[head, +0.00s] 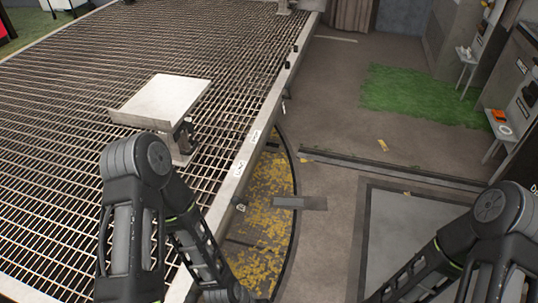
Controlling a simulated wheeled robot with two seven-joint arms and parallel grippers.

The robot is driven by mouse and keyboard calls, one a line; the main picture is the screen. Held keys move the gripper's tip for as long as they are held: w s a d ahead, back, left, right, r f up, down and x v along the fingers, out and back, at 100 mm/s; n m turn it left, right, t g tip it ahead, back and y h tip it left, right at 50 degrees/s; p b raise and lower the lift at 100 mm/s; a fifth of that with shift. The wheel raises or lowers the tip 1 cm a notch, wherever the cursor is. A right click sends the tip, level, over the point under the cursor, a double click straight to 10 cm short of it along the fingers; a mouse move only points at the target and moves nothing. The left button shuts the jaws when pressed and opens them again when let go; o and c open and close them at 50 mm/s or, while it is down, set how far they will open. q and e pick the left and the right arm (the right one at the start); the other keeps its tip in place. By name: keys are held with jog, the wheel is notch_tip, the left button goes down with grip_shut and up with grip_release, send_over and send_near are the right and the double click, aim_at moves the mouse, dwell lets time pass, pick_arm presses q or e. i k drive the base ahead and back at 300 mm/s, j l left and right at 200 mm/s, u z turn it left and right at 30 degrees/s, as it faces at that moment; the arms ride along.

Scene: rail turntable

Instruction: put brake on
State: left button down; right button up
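No part can be told for certain as the brake. A large grated turntable deck with a pale metal side rail (236,180) fills the left. Two small white labels (240,168) are on the rail; their text is too small to read. A small fitting (241,208) sits on the rail's outer side below them, and another small dark part (284,106) is farther back. My two arms reach down past the bottom edge, left arm by the rail and right arm at lower right. Both grippers are out of view.
A pale tilted plate on a post (170,98) stands on the deck. A worn yellow curved floor strip (270,200) runs beside the rail, with a grey plate (300,203) at its edge. Cabinets and small shelves (497,122) line the right. Brown floor is open between.

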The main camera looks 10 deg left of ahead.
aim_at(236, 201)
jog(key=i+z, duration=0.2)
jog(key=i, duration=0.7)
